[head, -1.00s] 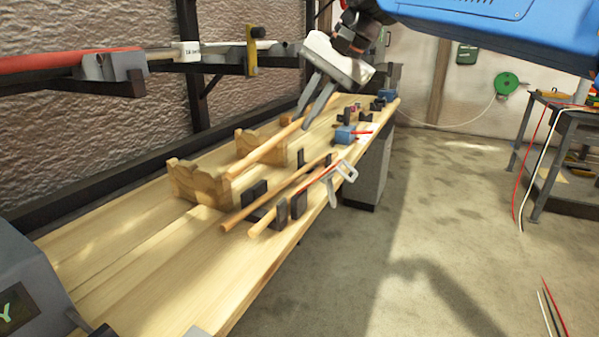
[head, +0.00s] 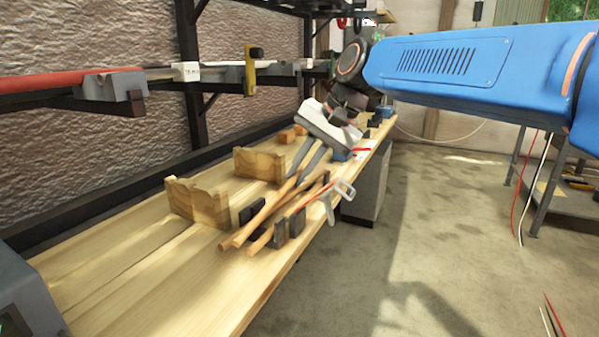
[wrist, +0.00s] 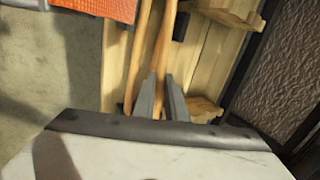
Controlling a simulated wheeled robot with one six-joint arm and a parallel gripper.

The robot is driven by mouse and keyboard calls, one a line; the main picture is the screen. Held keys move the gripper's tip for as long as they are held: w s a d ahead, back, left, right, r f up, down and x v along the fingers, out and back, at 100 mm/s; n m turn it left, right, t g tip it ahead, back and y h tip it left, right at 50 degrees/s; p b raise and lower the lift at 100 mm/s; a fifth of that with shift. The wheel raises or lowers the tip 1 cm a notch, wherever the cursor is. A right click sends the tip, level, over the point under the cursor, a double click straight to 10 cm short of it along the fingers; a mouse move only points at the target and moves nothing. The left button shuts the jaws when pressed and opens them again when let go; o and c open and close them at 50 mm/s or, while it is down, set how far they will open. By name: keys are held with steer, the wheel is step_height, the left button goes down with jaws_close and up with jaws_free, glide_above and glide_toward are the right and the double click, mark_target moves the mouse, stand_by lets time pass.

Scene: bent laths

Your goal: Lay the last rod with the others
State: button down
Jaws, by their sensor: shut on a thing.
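My gripper (head: 297,177) is low over the bench's right half, its fingers shut on a wooden rod (head: 262,215). In the wrist view this rod (wrist: 163,45) runs out between the fingertips (wrist: 161,78), with another rod (wrist: 138,62) beside it. The held rod slants among the black upright posts (head: 250,211), close to the other rods, and partly overlaps one in the head view. Another rod (head: 266,238) lies nearer the bench's front edge. I cannot tell whether the held rod touches its support. The two notched wooden cradles (head: 197,203) (head: 259,164) are empty.
A clamp with a pale handle (head: 341,194) sticks out at the bench's front edge, close to the rods. A blue block (head: 341,155) is near the gripper. The bench's near left part (head: 140,255) is clear. A rail with a red bar (head: 45,77) runs along the wall.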

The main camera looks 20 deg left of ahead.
steer(key=shift+f, duration=0.7)
steer(key=c, duration=1.8)
jaws_free()
steer(key=shift+r, duration=0.55)
steer(key=v, duration=1.2)
